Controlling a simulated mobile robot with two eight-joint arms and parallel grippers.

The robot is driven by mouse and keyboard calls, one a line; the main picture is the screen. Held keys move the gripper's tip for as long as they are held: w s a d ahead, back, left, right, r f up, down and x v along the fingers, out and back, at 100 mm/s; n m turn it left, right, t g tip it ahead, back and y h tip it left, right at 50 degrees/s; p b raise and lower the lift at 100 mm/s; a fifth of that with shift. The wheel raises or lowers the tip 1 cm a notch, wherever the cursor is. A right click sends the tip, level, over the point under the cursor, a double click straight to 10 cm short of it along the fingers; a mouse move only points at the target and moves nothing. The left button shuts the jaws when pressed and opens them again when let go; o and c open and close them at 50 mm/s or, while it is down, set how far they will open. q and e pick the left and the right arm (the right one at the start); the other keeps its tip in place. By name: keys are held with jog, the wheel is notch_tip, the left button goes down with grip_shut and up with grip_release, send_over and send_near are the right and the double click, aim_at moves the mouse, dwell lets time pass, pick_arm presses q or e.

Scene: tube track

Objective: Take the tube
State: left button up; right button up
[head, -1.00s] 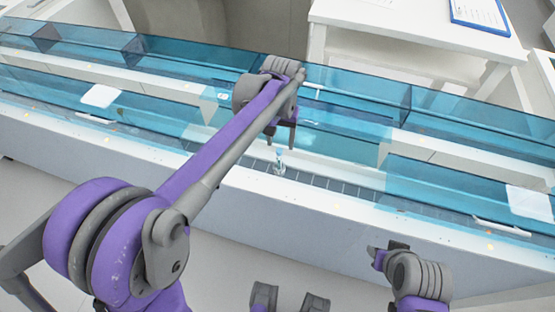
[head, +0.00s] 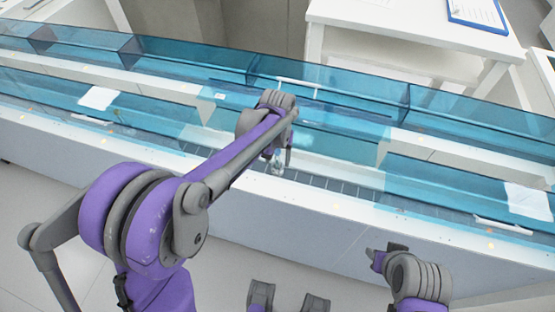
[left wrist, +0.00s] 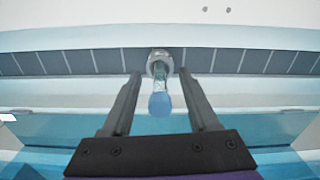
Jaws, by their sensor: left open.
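The tube is a small clear tube with a blue cap. In the head view the tube (head: 276,168) stands upright on the dark segmented track (head: 330,183), partly hidden by my gripper. In the left wrist view the tube (left wrist: 161,85) sits in a round holder, its blue cap towards me. My left gripper (head: 278,154) is at the tube. In the left wrist view my left gripper's fingers (left wrist: 160,83) are open on either side of the tube, with gaps on both sides.
Blue see-through covers (head: 460,188) line the long white track housing (head: 300,215) on both sides of the open stretch. A second covered track runs behind. A white table (head: 400,25) with a clipboard (head: 478,12) stands at the back.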

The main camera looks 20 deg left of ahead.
pick_arm(q)
grip_shut()
